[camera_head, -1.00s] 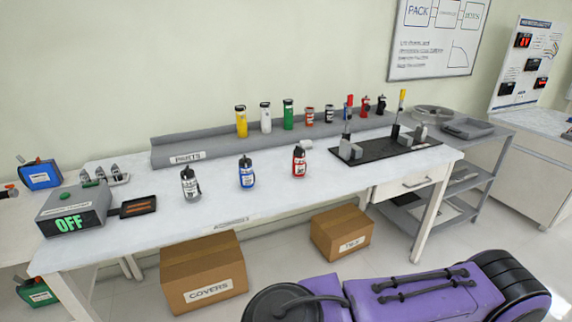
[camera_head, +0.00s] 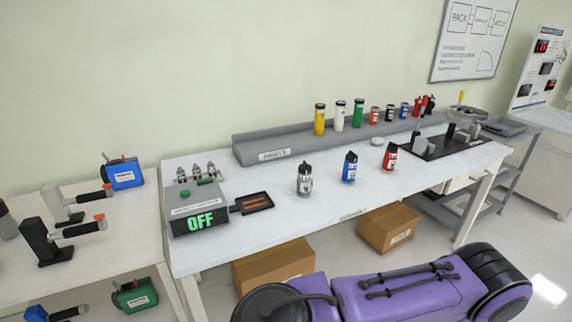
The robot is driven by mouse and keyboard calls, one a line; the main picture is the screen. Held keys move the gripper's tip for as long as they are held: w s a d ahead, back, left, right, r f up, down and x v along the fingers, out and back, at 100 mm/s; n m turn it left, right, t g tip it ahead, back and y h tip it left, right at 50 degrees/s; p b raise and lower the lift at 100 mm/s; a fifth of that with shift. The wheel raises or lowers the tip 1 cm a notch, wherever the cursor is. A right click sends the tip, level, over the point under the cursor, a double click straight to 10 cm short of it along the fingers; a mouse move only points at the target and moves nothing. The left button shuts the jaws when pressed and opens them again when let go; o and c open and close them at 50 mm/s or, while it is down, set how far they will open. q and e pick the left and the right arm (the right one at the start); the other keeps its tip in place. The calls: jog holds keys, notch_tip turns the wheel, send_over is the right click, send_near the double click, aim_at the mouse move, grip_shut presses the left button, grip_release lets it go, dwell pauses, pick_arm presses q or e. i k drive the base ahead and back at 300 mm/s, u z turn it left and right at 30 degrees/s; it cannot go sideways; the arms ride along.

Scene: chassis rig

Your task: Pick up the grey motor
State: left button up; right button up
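The grey motor (camera_head: 305,178) is most likely the silver-grey cylinder with a dark top. It stands upright on the white bench (camera_head: 270,232), left of the blue motor (camera_head: 350,167) and the red one (camera_head: 390,157). Its whole front is visible and nothing touches it. Neither of my grippers is in view.
The grey box reading OFF (camera_head: 200,210) and a dark tray (camera_head: 255,202) lie left of the motor. A grey shelf (camera_head: 262,155) with several coloured cylinders runs behind. Cardboard boxes (camera_head: 388,230) stand underneath. A purple body (camera_head: 400,297) fills the bottom; I cannot tell if it is mine.

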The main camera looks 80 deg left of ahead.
aim_at(305, 182)
jog(key=u, duration=1.65)
